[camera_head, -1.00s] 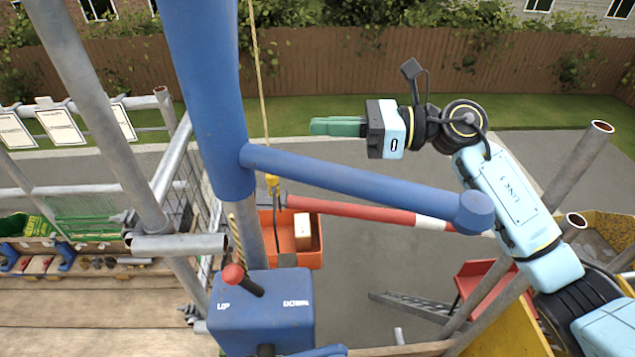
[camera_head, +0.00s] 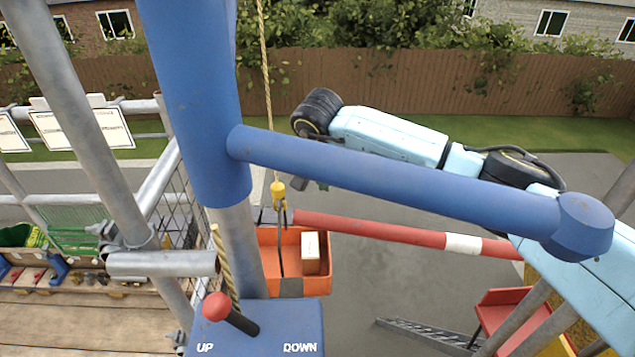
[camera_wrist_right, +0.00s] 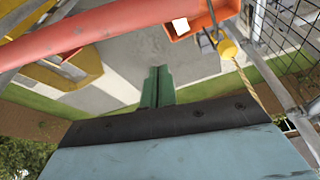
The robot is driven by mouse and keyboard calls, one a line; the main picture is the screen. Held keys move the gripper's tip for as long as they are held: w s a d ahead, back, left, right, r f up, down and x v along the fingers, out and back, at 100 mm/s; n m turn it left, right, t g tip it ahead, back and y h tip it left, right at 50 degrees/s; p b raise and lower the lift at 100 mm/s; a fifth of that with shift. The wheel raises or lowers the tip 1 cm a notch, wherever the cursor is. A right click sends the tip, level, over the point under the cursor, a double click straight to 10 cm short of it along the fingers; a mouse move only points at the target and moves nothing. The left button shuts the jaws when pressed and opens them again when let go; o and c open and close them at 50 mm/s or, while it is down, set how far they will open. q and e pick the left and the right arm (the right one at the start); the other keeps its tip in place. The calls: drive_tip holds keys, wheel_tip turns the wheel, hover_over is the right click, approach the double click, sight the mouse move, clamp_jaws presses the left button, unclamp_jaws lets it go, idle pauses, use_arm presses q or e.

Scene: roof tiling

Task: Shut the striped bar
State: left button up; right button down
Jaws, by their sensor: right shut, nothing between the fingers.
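The striped bar (camera_head: 395,232), red with a white band, runs level from beside the hanging orange bin to the right, under the blue hoist arm. It also crosses the top left of the right wrist view (camera_wrist_right: 120,28). My right arm reaches in from the right behind the blue arm, which hides most of its wrist. Only a bit of my right gripper (camera_head: 320,186) shows below the blue arm, above the bar's left end. In the right wrist view its green fingers (camera_wrist_right: 157,86) are together and empty, apart from the bar. My left gripper is not in view.
The blue hoist post and arm (camera_head: 400,185) stand in front of my right arm. A rope with a yellow weight (camera_head: 278,190) holds the orange bin (camera_head: 318,262). The control box (camera_head: 260,330) is below. Scaffold tubes (camera_head: 90,130) and mesh stand left.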

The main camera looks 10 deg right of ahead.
drive_tip(key=f, duration=0.2)
drive_tip(key=s+f+p, duration=0.1)
drive_tip(key=a+f+p, duration=0.1)
drive_tip(key=f, duration=0.1)
drive_tip(key=shift+s+f, duration=0.3)
drive_tip(key=shift+s, duration=0.05)
idle(0.3)
